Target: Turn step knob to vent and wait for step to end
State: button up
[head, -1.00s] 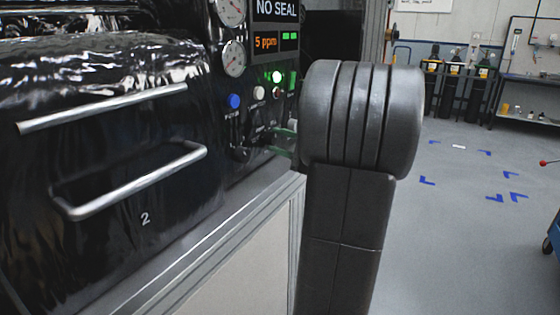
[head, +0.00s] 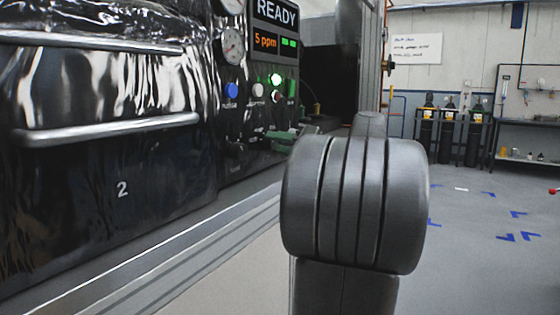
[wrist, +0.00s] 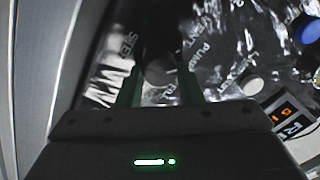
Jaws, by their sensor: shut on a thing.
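The step knob (wrist: 159,70) is a dark round knob in the wrist view, with the words STEP, VENT, PUMP and another partly hidden label printed around it. The green fingers of my gripper (wrist: 161,82) stand on either side of it and are shut on it. I cannot tell clearly which label the knob points to. In the head view my gripper (head: 284,140) reaches the lower right of the control panel (head: 230,105), and the knob cannot be made out there. The panel display (head: 276,14) reads READY, with 5 ppm and green bars below.
A black glossy housing marked 2 (head: 122,190) with bar handles fills the left. Gas cylinders (head: 450,135) stand far right beyond open floor.

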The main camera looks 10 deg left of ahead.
jog(key=shift+f+n+g+b, duration=0.1)
jog(key=shift+n+g+b, duration=0.3)
jog(key=shift+n+b, duration=1.65)
jog(key=shift+n, duration=0.25)
jog(key=o, duration=1)
jog(key=p+v, duration=0.3)
jog(key=v, duration=1)
jog(key=shift+s+d, duration=0.2)
jog(key=shift+d, duration=0.15)
jog(key=b+x, duration=0.2)
jog(key=x, duration=1.2)
jog(key=shift+b, duration=0.4)
